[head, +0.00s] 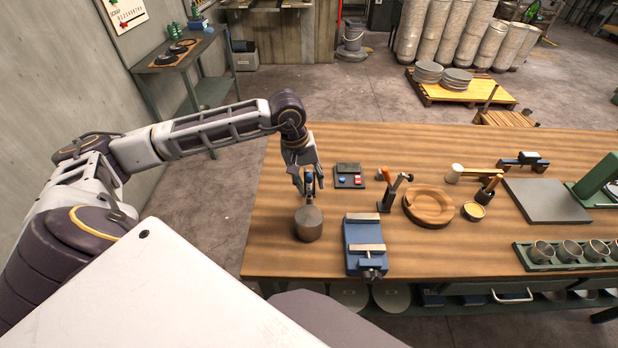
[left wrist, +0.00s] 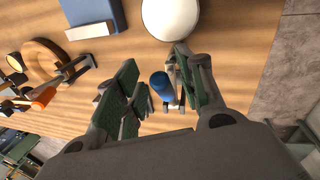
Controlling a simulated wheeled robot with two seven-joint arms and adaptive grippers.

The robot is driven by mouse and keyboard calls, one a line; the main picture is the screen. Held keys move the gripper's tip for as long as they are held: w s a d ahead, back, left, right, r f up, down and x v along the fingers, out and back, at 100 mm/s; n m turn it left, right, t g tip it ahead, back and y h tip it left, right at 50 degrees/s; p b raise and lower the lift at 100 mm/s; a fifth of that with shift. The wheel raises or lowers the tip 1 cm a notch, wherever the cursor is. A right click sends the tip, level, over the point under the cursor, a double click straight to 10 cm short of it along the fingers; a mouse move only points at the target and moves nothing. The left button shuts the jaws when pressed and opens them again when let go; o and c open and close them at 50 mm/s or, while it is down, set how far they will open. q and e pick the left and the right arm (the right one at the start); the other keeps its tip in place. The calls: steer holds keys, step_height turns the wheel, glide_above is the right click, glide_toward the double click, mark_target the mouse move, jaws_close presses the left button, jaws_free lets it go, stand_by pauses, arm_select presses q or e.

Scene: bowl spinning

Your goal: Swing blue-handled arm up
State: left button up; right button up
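The blue-handled arm (head: 308,178) stands at the left end of the bench, just behind a grey cylinder (head: 308,223). Most of it is hidden by my left gripper (head: 307,186) in the head view. In the left wrist view its blue handle (left wrist: 162,85) lies between the spread fingers of my left gripper (left wrist: 160,92), closer to the right-hand finger. A gap shows on the left-hand side, so the fingers are open around the handle. Whether the right-hand finger touches it I cannot tell. The cylinder's pale round top (left wrist: 170,14) shows beyond the fingertips. My right gripper is out of view.
A blue vise (head: 365,246) stands right of the cylinder. A box with red and blue buttons (head: 349,176), a tool stand (head: 387,198) and a wooden ring (head: 429,206) are close by on the right. The bench's left edge is near; its front left corner is clear.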

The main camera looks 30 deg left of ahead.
arm_select(q)
steer(key=shift+f, duration=0.1)
steer(key=shift+c, duration=0.3)
jaws_close()
